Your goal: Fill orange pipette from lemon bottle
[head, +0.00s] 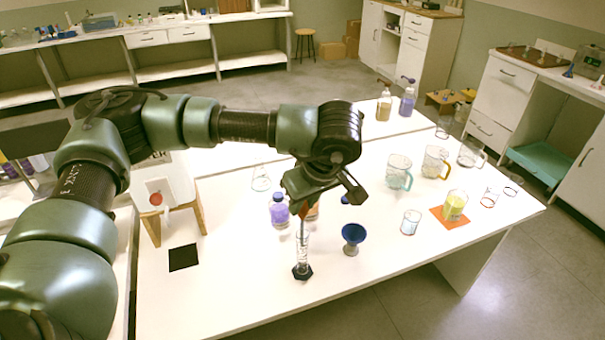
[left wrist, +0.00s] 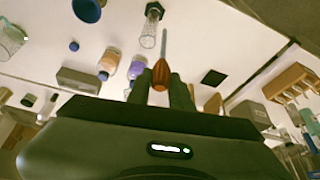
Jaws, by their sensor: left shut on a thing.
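My left gripper (head: 304,198) is shut on the orange pipette (left wrist: 161,74), holding it by its orange bulb with the clear tip down. In the head view the pipette (head: 302,214) hangs just above the graduated cylinder (head: 303,258). I cannot tell whether its tip is inside the cylinder's mouth. A bottle of purple liquid (head: 279,211) stands left of the gripper. A bottle with orange contents (left wrist: 109,61) stands beside it, mostly hidden behind my gripper in the head view. No label shows which bottle is lemon. My right gripper is out of view.
A blue funnel (head: 352,236) stands right of the cylinder. A beaker of yellow-green liquid (head: 454,203) sits on an orange mat (head: 437,217). An empty beaker (head: 410,222) and jugs (head: 399,172) stand farther right. A black square (head: 184,257) lies at left. The table's front is clear.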

